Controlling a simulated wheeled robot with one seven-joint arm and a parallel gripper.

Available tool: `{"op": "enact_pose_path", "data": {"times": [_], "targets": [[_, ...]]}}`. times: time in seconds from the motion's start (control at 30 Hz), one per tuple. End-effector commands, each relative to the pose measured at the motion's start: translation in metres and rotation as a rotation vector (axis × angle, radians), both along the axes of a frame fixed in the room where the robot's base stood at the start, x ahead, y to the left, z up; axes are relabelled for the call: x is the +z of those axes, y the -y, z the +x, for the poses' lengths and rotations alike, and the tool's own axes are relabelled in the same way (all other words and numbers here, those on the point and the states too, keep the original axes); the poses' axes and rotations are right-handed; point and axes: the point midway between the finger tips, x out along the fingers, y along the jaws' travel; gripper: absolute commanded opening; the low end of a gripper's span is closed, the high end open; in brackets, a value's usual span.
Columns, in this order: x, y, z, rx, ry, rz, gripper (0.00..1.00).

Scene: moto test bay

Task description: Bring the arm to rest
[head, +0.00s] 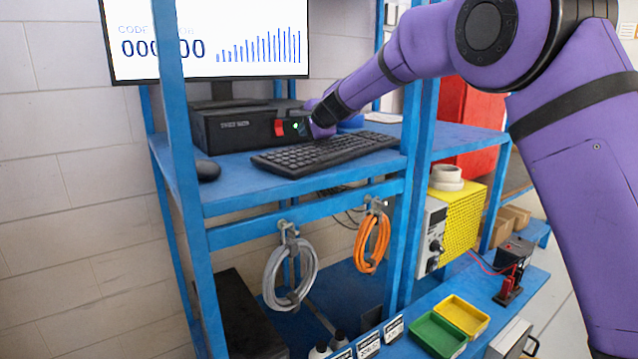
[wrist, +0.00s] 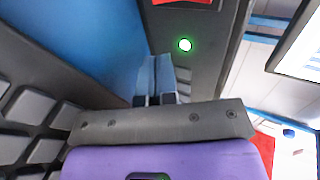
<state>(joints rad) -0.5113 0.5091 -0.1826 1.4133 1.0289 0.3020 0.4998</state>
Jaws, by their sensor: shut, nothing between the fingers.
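My arm reaches in from the right across the head view, bent at a purple elbow. My gripper is low over the upper blue shelf (head: 228,178), in front of the black box (head: 222,131) and just behind the keyboard (head: 325,152). In the wrist view my gripper (wrist: 154,72) has its fingers together, with nothing between them. They point at the box front, close to a lit green button (wrist: 184,45) and below a red part (wrist: 185,2). I cannot tell whether the fingertips touch the box. In the head view the fingers are not clearly seen.
A monitor (head: 250,20) stands behind the box, and a mouse (head: 207,170) lies left of the keyboard. A blue post (head: 180,110) rises at the shelf's front. Grey (head: 275,275) and orange (head: 362,245) cable coils hang below. Green (head: 437,335) and yellow (head: 462,313) bins sit lower right.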

Motion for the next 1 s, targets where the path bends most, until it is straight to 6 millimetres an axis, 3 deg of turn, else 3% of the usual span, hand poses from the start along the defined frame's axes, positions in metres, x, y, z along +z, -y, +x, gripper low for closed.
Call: {"op": "enact_pose_path", "data": {"times": [0.37, 0.57, 0.8, 1.0], "targets": [[0.019, 0.032, -0.023, 0.035, 0.009, -0.057, 0.00], [0.040, 0.067, -0.055, 0.079, 0.022, -0.123, 0.00], [0.067, 0.133, -0.131, 0.174, 0.038, -0.276, 0.00], [0.075, 0.184, -0.205, 0.261, 0.042, -0.419, 0.00]]}}
